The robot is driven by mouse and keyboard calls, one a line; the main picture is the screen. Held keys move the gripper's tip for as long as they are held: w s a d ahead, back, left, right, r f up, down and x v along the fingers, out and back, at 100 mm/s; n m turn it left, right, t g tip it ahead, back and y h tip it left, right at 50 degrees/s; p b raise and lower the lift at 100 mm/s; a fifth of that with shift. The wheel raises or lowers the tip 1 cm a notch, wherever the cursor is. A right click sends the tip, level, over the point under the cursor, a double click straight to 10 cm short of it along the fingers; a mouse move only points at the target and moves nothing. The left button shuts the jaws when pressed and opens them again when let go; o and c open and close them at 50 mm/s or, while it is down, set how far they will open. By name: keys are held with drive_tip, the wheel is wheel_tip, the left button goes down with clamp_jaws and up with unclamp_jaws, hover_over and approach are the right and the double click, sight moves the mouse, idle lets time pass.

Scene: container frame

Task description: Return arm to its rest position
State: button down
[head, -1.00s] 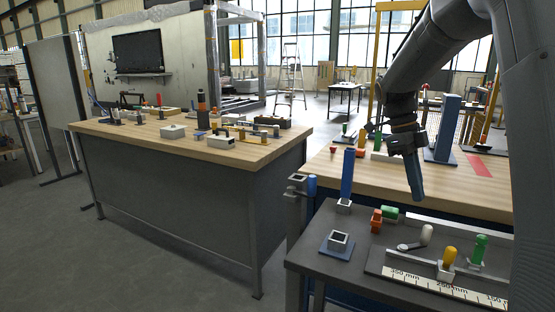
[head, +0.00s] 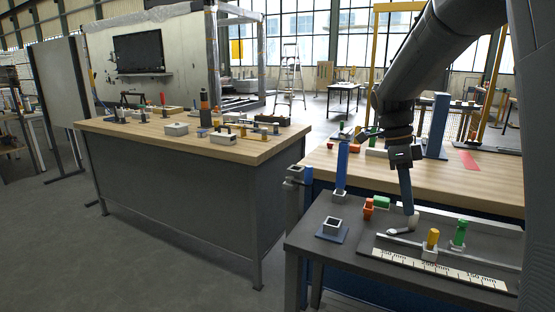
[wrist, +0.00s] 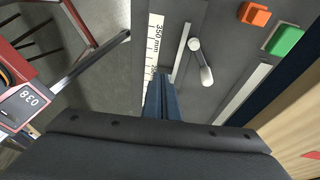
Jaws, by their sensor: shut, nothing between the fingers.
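My arm reaches in from the upper right of the head view. My gripper (head: 408,205) points down over the dark grey bench (head: 318,220) at the lower right. In the wrist view my gripper (wrist: 160,82) is shut with its two blue fingers together and nothing between them. Just beyond the fingertips lies a silver-grey piece with a round knob (wrist: 205,75), beside a ruler strip (wrist: 154,45).
Orange (wrist: 255,14) and green blocks (wrist: 285,40) lie nearby. A wooden-topped table (head: 240,150) stands left across a floor gap.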

drive_tip(key=s+a+f+n+t+y, duration=0.1)
drive_tip(key=s+a+f+n, duration=0.5)
drive_tip(key=s+n, duration=0.4)
drive_tip(key=s+a+f+n+t+y, duration=0.1)
drive_tip(key=s+a+f+n, duration=0.5)
drive_tip(key=s+n, duration=0.3)
drive_tip(key=n, duration=0.4)
drive_tip(key=shift+s+t, duration=0.3)
drive_tip(key=shift+s, duration=0.1)
